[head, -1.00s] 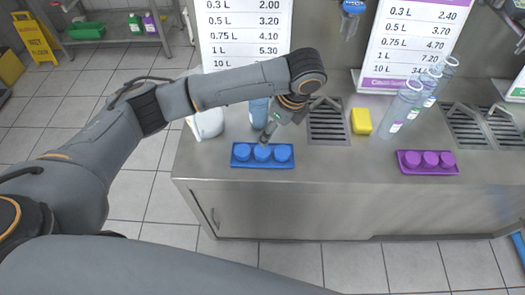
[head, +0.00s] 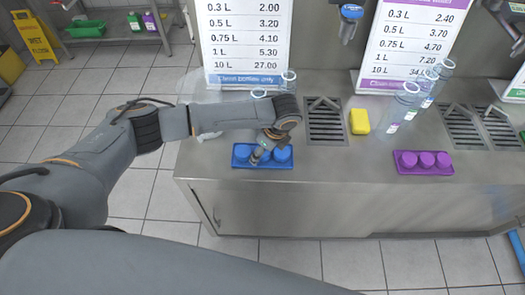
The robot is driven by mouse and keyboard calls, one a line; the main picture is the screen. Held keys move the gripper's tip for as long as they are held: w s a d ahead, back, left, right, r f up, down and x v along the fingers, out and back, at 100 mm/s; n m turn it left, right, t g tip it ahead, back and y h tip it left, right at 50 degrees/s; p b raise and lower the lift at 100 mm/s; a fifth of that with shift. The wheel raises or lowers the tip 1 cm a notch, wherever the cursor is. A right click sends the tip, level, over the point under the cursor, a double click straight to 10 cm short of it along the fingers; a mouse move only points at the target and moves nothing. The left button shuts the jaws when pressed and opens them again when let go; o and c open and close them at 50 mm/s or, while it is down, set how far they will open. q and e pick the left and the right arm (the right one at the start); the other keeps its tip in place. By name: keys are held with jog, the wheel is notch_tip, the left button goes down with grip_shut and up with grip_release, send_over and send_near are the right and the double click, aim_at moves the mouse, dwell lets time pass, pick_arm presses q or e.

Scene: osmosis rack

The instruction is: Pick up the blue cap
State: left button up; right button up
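A blue tray (head: 264,167) with three blue caps lies near the front edge of the steel counter. The left cap (head: 241,152) and the right cap (head: 284,154) show beside my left gripper (head: 257,157). The middle cap is partly covered by the gripper. The gripper points down at the tray, with its fingertips at or just above the middle cap. The fingers are too small and too much in shadow to tell open from shut, or contact. My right gripper is not in view.
A purple tray with purple caps (head: 424,169) lies on the right. A yellow sponge (head: 359,122) is beside a drain grate (head: 325,122). Clear bottles (head: 402,108) stand at the right. Other bottles (head: 288,82) are partly hidden behind my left arm. The counter between the trays is free.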

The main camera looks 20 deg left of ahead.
pick_arm(q)
jog(key=c, duration=0.7)
jog(key=shift+r, duration=0.1)
jog(key=shift+c, duration=0.2)
